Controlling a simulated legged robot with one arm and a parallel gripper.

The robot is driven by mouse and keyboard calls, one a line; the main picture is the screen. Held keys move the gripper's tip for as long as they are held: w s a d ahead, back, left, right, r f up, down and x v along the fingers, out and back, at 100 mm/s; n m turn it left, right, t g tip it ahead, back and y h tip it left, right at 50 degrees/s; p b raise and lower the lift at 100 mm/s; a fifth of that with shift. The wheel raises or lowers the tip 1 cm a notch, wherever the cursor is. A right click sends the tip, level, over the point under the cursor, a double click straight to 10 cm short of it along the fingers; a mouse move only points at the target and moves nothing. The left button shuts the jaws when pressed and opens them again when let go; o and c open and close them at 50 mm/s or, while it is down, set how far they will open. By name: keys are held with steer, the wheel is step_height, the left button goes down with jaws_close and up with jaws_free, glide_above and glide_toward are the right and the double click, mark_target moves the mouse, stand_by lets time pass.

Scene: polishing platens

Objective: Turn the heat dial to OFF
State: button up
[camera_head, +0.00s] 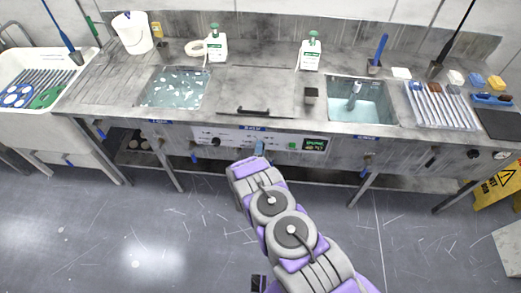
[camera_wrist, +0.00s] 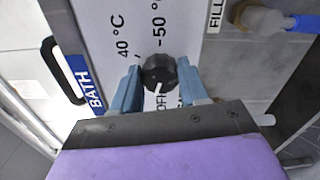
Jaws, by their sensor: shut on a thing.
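The heat dial (camera_wrist: 159,73) is a black ribbed knob on a white panel in the wrist view. Its white mark points down in the picture, towards the partly hidden OFF lettering. Panel lettering for 40 °C and 50 ° stands above it. My gripper (camera_wrist: 160,67) has its two blue fingers on either side of the knob and is shut on it. In the head view my gripper (camera_head: 260,148) is at the white front panel (camera_head: 235,137) below the counter, and the dial there is hidden behind it.
A blue BATH label (camera_wrist: 92,88) with a dark handle beside it is left of the panel.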

steer(key=shift+s+a+f+n, duration=0.1)
steer(key=shift+a+n, duration=0.05)
steer(key=shift+n, duration=0.65)
steer(key=shift+s+a+f+n, duration=0.1)
steer(key=shift+n, duration=0.7)
steer(key=o, duration=1.1)
steer(key=shift+w+a, duration=0.15)
steer(key=shift+c, duration=0.2)
steer(key=shift+d+r, duration=0.1)
steer(key=shift+d, duration=0.1)
steer(key=s+p, duration=0.2)
steer(key=s, duration=1.5)
steer(key=shift+s+a, duration=0.2)
steer(key=shift+a, duration=0.2)
